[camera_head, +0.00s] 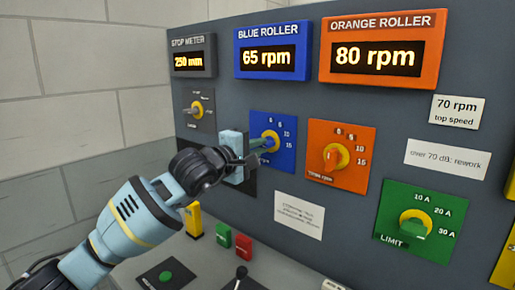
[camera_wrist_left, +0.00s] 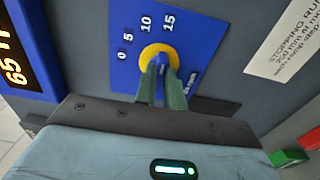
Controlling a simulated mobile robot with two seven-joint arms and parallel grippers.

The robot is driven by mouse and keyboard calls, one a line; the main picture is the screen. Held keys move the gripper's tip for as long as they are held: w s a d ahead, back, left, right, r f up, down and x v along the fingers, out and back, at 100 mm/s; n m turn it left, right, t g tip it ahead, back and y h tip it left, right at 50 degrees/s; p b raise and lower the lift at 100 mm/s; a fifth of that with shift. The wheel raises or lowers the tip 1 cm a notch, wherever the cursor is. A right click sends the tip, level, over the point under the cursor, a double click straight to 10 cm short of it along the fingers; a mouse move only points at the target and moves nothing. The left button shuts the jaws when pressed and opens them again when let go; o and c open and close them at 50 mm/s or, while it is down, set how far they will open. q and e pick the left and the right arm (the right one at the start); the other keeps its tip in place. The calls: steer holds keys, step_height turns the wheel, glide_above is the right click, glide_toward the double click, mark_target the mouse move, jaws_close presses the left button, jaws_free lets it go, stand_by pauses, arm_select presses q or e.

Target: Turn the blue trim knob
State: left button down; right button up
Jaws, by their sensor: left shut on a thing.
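The blue trim knob (camera_head: 271,140) has a yellow base and sits on a blue scale plate (camera_head: 287,123) below the blue roller display (camera_head: 271,50), which reads 65 rpm. In the left wrist view the knob's yellow base (camera_wrist_left: 150,54) shows beyond my fingers, with its blue grip between them. My left gripper (camera_head: 258,150) is at the knob, its fingers (camera_wrist_left: 162,84) closed on the blue grip. The gripper partly hides the lower left of the plate in the head view. My right gripper is not in view.
An orange knob (camera_head: 335,157) on an orange plate is close to the right, under a display (camera_head: 382,52) reading 80 rpm. A green limit plate (camera_head: 445,229) is lower right. A small dial (camera_head: 197,108) is left. A black lever (camera_head: 241,273) stands on the desk.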

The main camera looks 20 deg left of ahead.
arm_select(q)
steer(key=c, duration=1.5)
jaws_free()
